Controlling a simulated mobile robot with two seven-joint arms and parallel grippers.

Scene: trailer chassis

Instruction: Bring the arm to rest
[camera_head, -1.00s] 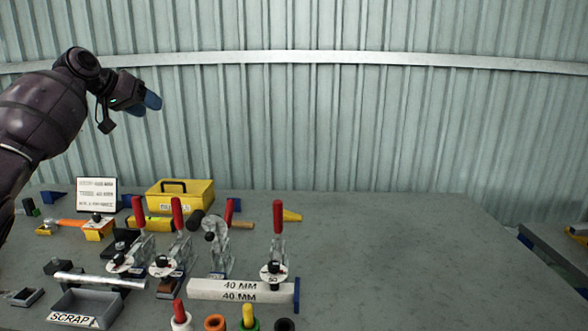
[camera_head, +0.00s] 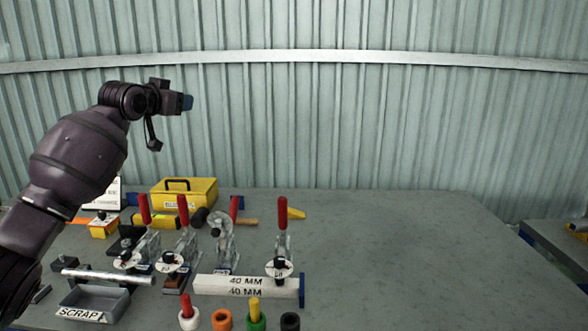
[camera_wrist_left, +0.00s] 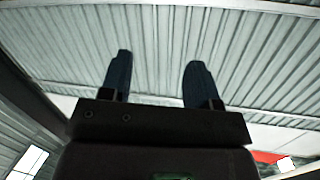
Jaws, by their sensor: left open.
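My left arm comes in from the left in the head view, raised over the left side of the bench. My left gripper (camera_head: 187,102) is up in front of the corrugated wall, well above the bench, pointing right. In the left wrist view its two blue fingers (camera_wrist_left: 153,78) stand wide apart with nothing between them, so it is open and empty. Behind the fingers that view shows ribbed metal panels. My right gripper is not in view.
The grey bench (camera_head: 400,250) holds toggle clamps with red handles (camera_head: 282,215), a white 40 MM block (camera_head: 240,285), a yellow toolbox (camera_head: 184,192), a SCRAP tray (camera_head: 122,303) and several coloured cups (camera_head: 222,319). The bench's right side is clear. Another surface (camera_head: 555,250) stands at far right.

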